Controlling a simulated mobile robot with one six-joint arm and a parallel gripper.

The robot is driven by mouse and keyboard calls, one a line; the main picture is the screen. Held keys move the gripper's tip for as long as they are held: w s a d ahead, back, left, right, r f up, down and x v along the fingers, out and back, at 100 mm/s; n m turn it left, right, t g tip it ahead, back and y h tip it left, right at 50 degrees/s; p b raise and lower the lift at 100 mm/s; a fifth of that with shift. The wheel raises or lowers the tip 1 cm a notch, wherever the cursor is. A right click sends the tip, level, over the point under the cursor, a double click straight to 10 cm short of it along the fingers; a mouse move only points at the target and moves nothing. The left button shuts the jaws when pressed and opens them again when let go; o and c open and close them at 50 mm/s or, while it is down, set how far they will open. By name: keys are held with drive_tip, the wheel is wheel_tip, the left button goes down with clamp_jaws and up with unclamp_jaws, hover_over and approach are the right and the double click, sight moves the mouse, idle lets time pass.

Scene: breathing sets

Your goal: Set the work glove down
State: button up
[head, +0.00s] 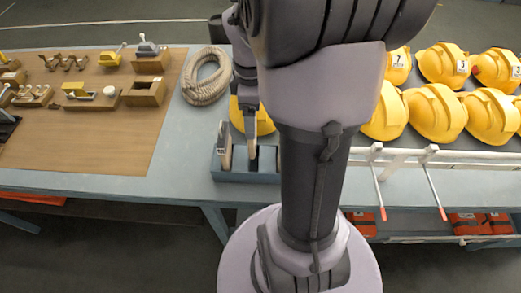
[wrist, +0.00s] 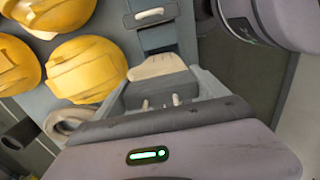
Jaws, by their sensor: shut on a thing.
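In the wrist view a pale beige piece, which I take to be the work glove (wrist: 158,66), sits between the fingers of my gripper (wrist: 160,82). My gripper is shut on it. Much of the glove is hidden by the gripper, and its lower end is hard to make out. In the head view my gripper (head: 256,125) points down just above or at a blue-grey slotted holder (head: 250,177) at the table's front edge. My arm covers the holder's right part. I cannot tell whether the glove touches the holder.
A pale upright piece (head: 225,146) stands at the holder's left end. A coiled rope (head: 205,75) lies behind it. A brown board (head: 110,133) with several small fittings is at left. Several yellow helmets (head: 436,112) fill the right, with a white rail (head: 400,160) in front.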

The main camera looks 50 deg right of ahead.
drive_tip(key=f, duration=0.3)
drive_tip(key=f+b, duration=0.1)
drive_tip(key=f, duration=0.2)
drive_tip(key=f+b, duration=0.1)
drive_tip(key=f, duration=0.2)
drive_tip(key=shift+s+a+f, duration=0.15)
drive_tip(key=shift+s+f, duration=0.15)
drive_tip(key=shift+s, duration=0.05)
drive_tip(key=shift+f+b, duration=0.2)
drive_tip(key=shift+b, duration=0.15)
drive_tip(key=o, duration=1.7)
drive_tip(key=shift+r, duration=0.15)
